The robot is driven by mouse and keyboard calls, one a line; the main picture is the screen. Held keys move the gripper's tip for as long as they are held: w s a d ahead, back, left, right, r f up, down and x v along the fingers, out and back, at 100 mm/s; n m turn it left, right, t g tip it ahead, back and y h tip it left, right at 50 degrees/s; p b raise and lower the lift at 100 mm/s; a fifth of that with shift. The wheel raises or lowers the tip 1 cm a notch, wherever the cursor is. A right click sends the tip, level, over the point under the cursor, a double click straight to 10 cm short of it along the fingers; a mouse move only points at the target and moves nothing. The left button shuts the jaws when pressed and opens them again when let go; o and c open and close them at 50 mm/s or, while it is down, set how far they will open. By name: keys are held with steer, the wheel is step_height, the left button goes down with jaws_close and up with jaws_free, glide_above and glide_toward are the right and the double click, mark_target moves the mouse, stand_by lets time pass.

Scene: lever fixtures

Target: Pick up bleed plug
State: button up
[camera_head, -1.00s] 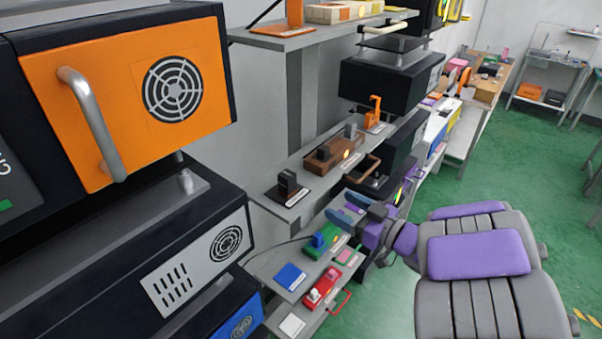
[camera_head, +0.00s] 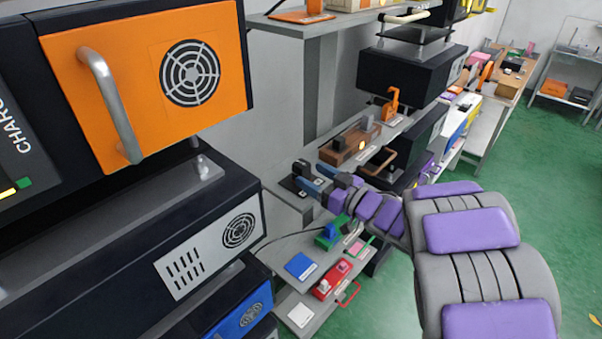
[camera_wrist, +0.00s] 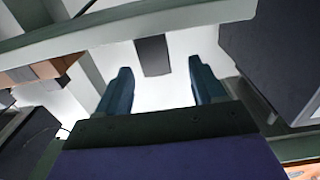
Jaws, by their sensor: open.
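A small black upright block (camera_head: 301,167) stands on a dark base plate (camera_head: 289,185) at the near end of the middle shelf in the head view. It may be the bleed plug; I can read no label. My gripper (camera_head: 309,175) is open, its blue fingers pointing at this block. In the wrist view a dark block (camera_wrist: 152,55) shows ahead, between the two finger lines of my gripper (camera_wrist: 159,66) and apart from both fingers. The lower part of the block is partly hidden by the near finger in the head view.
A brown wooden block with fixtures (camera_head: 349,147) and an orange lever (camera_head: 392,102) stand farther along the shelf. An orange-doored machine (camera_head: 140,85) stands at left.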

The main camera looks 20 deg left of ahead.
mark_target(307, 171)
steer(key=x, duration=0.5)
steer(key=shift+w+a+f, duration=0.15)
steer(key=shift+w+a, duration=0.15)
steer(key=shift+w, duration=0.1)
steer(key=shift+d, duration=0.35)
steer(key=c, duration=0.5)
steer(key=shift+a, duration=0.15)
steer(key=c, duration=0.6)
